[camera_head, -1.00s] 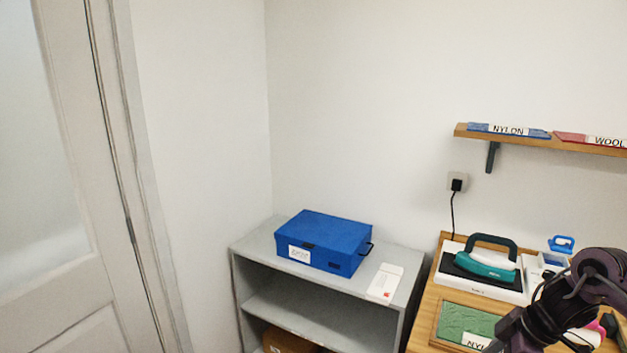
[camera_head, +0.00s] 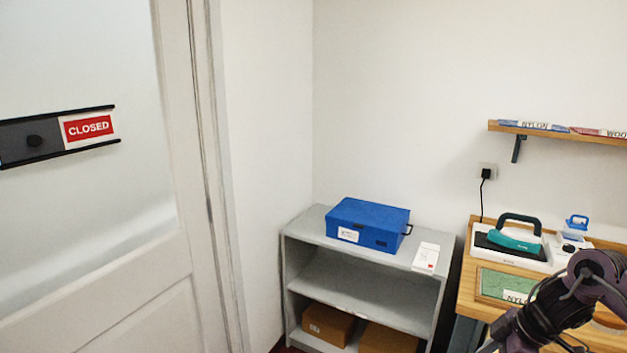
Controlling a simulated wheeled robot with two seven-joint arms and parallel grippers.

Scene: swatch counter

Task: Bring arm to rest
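My dark purple-black arm (camera_head: 570,300) comes in from the right edge, in front of the wooden counter (camera_head: 468,262). Its lower end reaches toward the bottom of the picture, and a light metallic part shows near there. The fingertips cannot be made out, so whether this gripper is open or shut cannot be told. No arm comes in from the left. The arm hides part of the counter and part of a green swatch (camera_head: 495,283) labelled with letters starting "NYLO".
A grey shelf unit (camera_head: 305,250) holds a blue case (camera_head: 365,222) and a white card (camera_head: 426,257) on top, cardboard boxes (camera_head: 328,323) below. A wall shelf (camera_head: 580,136) carries swatches. A door with a CLOSED sign (camera_head: 88,128) stands left.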

